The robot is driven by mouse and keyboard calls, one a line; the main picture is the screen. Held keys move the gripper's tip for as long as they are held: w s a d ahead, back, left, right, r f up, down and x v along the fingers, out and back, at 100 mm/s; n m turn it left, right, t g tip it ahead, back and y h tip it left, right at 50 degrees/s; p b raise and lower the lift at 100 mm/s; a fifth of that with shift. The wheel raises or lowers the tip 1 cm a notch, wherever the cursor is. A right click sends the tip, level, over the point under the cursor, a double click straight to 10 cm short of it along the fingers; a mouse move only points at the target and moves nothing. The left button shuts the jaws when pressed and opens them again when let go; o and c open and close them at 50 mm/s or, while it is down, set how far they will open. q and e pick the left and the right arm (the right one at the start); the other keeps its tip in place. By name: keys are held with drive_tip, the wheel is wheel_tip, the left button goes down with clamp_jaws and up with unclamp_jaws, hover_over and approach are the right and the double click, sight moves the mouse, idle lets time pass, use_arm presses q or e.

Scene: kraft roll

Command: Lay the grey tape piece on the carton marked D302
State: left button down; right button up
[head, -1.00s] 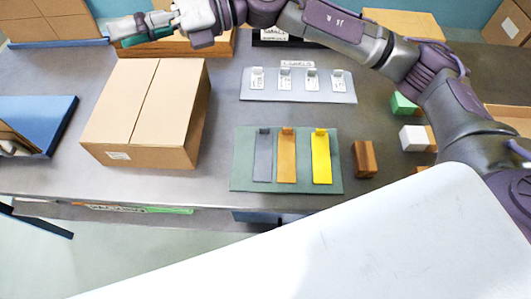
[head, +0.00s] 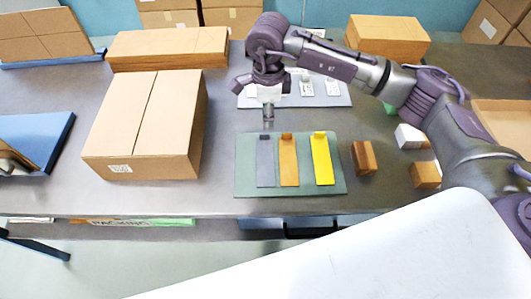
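The grey tape piece (head: 265,165) lies on a green board (head: 243,186), left of an orange piece (head: 289,165) and a yellow piece (head: 322,160). My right gripper (head: 268,125) points down just above the far end of the grey piece; whether its small fingertips are open or shut does not show, and contact is unclear. A large closed brown carton (head: 145,120) stands left of the board. Its front label (head: 120,169) is too small to read, so I cannot confirm D302. My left gripper is not in view.
A plate of white labels (head: 310,98) lies behind the board, partly hidden by my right arm. Small blocks (head: 364,158) stand to the right. Flat cartons (head: 165,48) lie behind the large carton. A blue tray (head: 40,135) is at the left.

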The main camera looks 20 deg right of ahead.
sight(268, 139)
wheel_tip(268, 139, down, 3)
drive_tip(key=shift+r, duration=0.15)
drive_tip(key=f+p, duration=0.1)
drive_tip(key=f, duration=0.4)
drive_tip(key=shift+w+f, duration=0.1)
drive_tip(key=shift+w, duration=0.1)
clamp_jaws()
